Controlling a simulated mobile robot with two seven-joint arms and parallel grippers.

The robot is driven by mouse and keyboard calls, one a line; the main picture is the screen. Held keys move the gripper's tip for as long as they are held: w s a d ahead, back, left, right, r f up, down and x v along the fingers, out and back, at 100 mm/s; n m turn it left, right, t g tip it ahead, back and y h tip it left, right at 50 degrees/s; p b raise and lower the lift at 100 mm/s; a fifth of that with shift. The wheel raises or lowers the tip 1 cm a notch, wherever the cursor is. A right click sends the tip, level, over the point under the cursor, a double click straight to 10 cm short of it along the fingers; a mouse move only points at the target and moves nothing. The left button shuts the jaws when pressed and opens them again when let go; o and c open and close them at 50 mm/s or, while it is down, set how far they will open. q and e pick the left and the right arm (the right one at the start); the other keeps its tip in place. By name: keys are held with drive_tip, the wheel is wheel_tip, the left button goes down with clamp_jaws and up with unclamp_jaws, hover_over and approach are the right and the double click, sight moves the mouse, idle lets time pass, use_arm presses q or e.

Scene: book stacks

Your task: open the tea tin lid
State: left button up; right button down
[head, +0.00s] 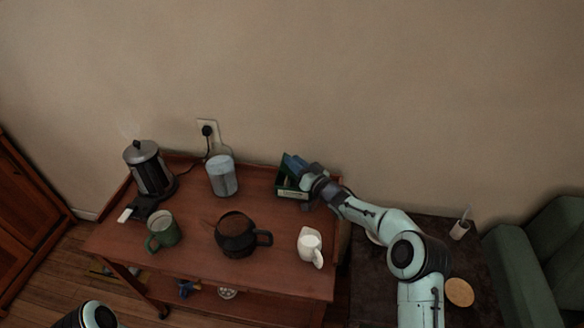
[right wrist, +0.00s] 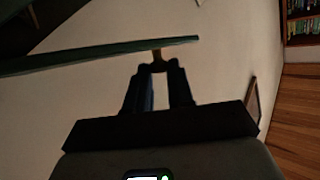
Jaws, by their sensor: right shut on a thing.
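The green tea tin (head: 281,187) stands at the back right of the wooden trolley, against its back rail. Its top looks open in the head view, with pale contents showing inside. My right gripper (head: 294,167) is over the back of the tin and covers part of it. In the right wrist view, the gripper (right wrist: 160,72) is shut on a small brown tab on the edge of the green lid (right wrist: 110,52). The lid shows nearly edge-on there. My left gripper is out of view; only a piece of my left arm shows at the bottom left.
The trolley top (head: 190,262) also holds an electric kettle (head: 150,170), a clear canister (head: 223,178), a green mug (head: 163,231), a dark teapot (head: 236,236) and a white creamer (head: 310,246). A green armchair (head: 545,255) stands at the right.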

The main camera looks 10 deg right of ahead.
drive_tip(key=shift+d+r, duration=0.1)
drive_tip(key=shift+d, duration=0.05)
idle(0.3)
drive_tip(key=c, duration=1)
unclamp_jaws()
drive_tip(key=shift+c, duration=0.2)
drive_tip(key=shift+s, duration=0.1)
drive_tip(key=b+v, duration=0.1)
drive_tip(key=v, duration=1.2)
drive_tip(key=shift+s, duration=0.15)
drive_tip(key=shift+d, duration=0.1)
